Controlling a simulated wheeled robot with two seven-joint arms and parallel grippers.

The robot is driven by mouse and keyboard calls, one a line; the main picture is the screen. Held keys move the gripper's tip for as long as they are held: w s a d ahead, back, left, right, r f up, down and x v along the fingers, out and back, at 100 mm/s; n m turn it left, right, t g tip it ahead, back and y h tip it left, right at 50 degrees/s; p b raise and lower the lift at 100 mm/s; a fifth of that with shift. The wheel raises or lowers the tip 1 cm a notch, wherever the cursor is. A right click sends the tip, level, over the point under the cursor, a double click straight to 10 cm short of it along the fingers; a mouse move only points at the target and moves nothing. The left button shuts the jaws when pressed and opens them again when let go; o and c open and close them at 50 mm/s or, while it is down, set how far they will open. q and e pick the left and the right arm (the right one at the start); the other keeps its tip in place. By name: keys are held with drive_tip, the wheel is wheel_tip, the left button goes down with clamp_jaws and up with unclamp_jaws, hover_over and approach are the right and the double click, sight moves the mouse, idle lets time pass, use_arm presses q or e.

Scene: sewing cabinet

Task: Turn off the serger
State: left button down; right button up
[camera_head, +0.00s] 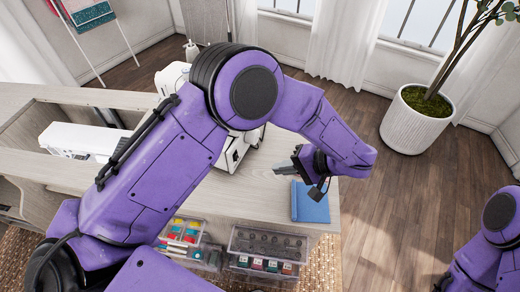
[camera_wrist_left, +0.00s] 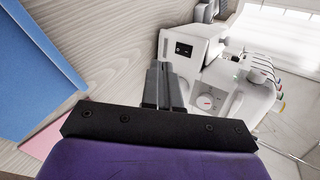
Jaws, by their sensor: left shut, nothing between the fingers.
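The serger (camera_wrist_left: 205,92) is a white machine with coloured parts along its right side. It stands beyond my left fingers in the left wrist view. A dark switch panel (camera_wrist_left: 183,49) is on its side, just past the fingertips. In the head view my left arm hides most of the serger, and a white part (camera_head: 240,148) shows beside the arm. My left gripper (camera_head: 281,166) is shut and empty above the table, beside the serger. Its closed fingers (camera_wrist_left: 163,75) point toward the switch panel, and I cannot tell whether they touch the machine. My right gripper is out of view.
A blue book (camera_head: 309,202) lies on the wooden table (camera_head: 262,199) near its right end. Clear drawers (camera_head: 266,243) with sewing supplies are below the front edge. Another white machine (camera_head: 78,139) is at left. A potted plant (camera_head: 417,120) stands on the floor at right.

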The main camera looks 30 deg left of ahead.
use_arm(q)
drive_tip(key=shift+w+d+f+n+t+y+p, duration=0.1)
drive_tip(key=shift+w+d+n+t+y+p, duration=0.2)
drive_tip(key=shift+w+d+n+y+p, duration=0.7)
use_arm(e)
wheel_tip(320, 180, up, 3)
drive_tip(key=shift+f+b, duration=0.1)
drive_tip(key=shift+b, duration=0.25)
use_arm(q)
drive_tip(key=shift+s+a+m, duration=0.15)
drive_tip(key=shift+a+m, duration=0.1)
drive_tip(key=shift+m, duration=0.15)
drive_tip(key=b, duration=0.5)
approach(237, 157)
drive_tip(key=a+f, duration=0.4)
drive_tip(key=shift+s+a+f, duration=0.15)
drive_tip(key=shift+s+a, duration=0.05)
drive_tip(key=shift+a, duration=0.7)
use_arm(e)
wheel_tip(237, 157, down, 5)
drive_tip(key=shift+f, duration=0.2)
